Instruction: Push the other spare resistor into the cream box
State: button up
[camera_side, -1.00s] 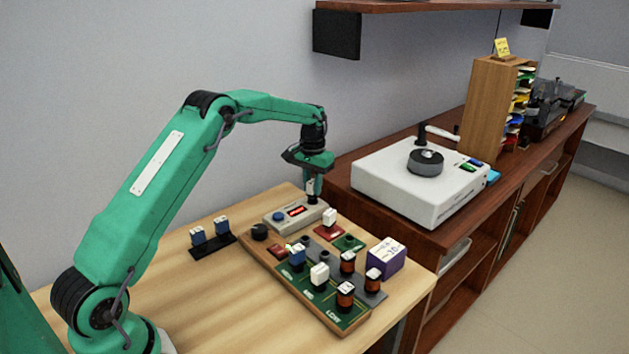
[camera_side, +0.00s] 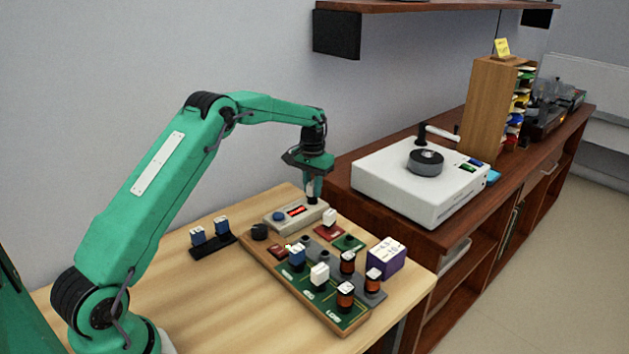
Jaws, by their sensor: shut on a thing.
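The cream box (camera_side: 285,221), with a blue button and a red display, stands at the back of the wooden board. My gripper (camera_side: 312,199) points straight down at the box's right end. It is shut on a small piece, taken to be the spare resistor; the fingers mostly hide it. I cannot tell how far it sits in the box. One white block (camera_side: 330,216) stands on a red patch just right of the box, and another white block (camera_side: 319,272) stands on the green part of the board.
Blue blocks stand in a black rack (camera_side: 213,249) at left and on the board (camera_side: 297,254). Copper coils (camera_side: 345,296) and a purple box (camera_side: 386,258) stand at right. A white machine (camera_side: 395,190) is on the cabinet behind. The table's front left is clear.

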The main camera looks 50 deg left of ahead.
jog(key=shift+f, duration=0.15)
jog(key=o, duration=1)
jog(key=shift+r, duration=0.2)
jog(key=shift+r, duration=3.55)
jog(key=shift+r, duration=0.1)
